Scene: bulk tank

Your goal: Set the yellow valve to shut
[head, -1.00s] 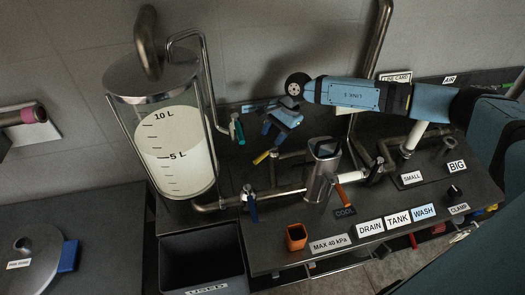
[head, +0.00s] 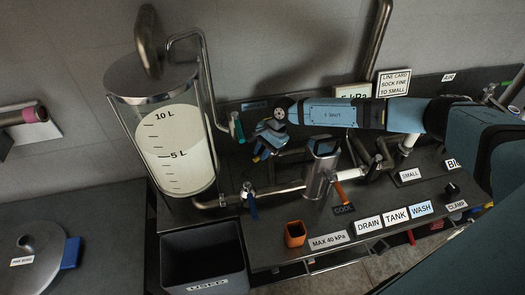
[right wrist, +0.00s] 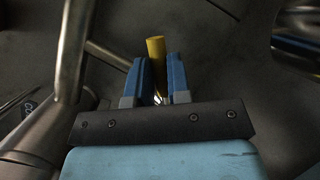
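The yellow valve handle (right wrist: 156,50) stands between the two blue fingers of my right gripper (right wrist: 158,75) in the right wrist view. The fingers are apart, one on each side of the handle, and I see no clear grip on it. In the head view my right gripper (head: 266,143) points down at the pipework right of the tank, and only a small yellow piece (head: 257,158) shows by its fingertips. The rest of the valve is hidden behind the gripper. My left gripper is not in view.
A clear tank (head: 175,150) with pale liquid stands at left. A green-handled valve (head: 237,127) is close left of the gripper. A dark bin (head: 203,250) is below.

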